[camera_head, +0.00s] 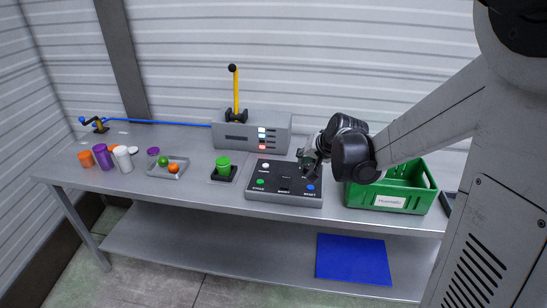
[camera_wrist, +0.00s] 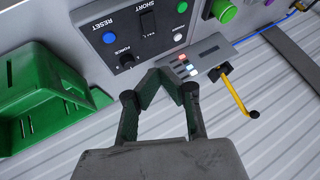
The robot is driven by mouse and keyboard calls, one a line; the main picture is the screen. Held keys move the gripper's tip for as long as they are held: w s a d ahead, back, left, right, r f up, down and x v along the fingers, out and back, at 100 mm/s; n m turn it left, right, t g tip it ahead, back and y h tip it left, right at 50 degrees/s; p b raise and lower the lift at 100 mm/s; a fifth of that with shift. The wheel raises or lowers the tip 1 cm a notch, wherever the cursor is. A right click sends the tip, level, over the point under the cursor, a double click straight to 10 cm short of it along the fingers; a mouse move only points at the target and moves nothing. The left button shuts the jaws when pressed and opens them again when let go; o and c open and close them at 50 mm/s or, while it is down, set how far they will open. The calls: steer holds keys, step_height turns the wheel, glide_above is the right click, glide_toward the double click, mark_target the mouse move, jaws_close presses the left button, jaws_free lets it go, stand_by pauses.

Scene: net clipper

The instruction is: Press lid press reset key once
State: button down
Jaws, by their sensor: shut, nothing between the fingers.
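The control panel (camera_head: 268,195) is a grey box with a black top on the bench. Its blue reset key (camera_head: 310,187) sits at the front right corner, marked RESET. In the wrist view the blue reset key (camera_wrist: 108,38) is at the upper left, beside a black knob (camera_wrist: 127,60). My gripper (camera_head: 305,162) is over the panel's back right edge, behind the reset key. In the wrist view my gripper (camera_wrist: 158,76) is shut and empty, its tips apart from the key in the picture. Its exact height above the panel is unclear.
A green crate (camera_head: 418,203) stands right of the panel. A grey machine (camera_head: 225,135) with a yellow lever (camera_head: 236,95) stands behind it. A green button (camera_head: 223,162) on a base and a small tray (camera_head: 156,171) lie left. Bare bench separates them.

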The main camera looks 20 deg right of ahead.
steer(key=m+p, duration=0.2)
glide_above(311, 187)
step_height(311, 187, down, 5)
steer(key=shift+f+t, duration=0.2)
steer(key=shift+t, duration=0.2)
steer(key=shift+f, duration=0.15)
step_height(311, 187, down, 7)
steer(key=b, duration=0.4)
steer(key=shift+f+b, duration=0.15)
steer(key=shift+b, duration=0.25)
steer(key=shift+f+b, duration=0.6)
steer(key=shift+f, duration=0.05)
steer(key=shift+f, duration=0.1)
stand_by(0.3)
steer(key=shift+f+b, duration=0.3)
steer(key=shift+b, duration=0.25)
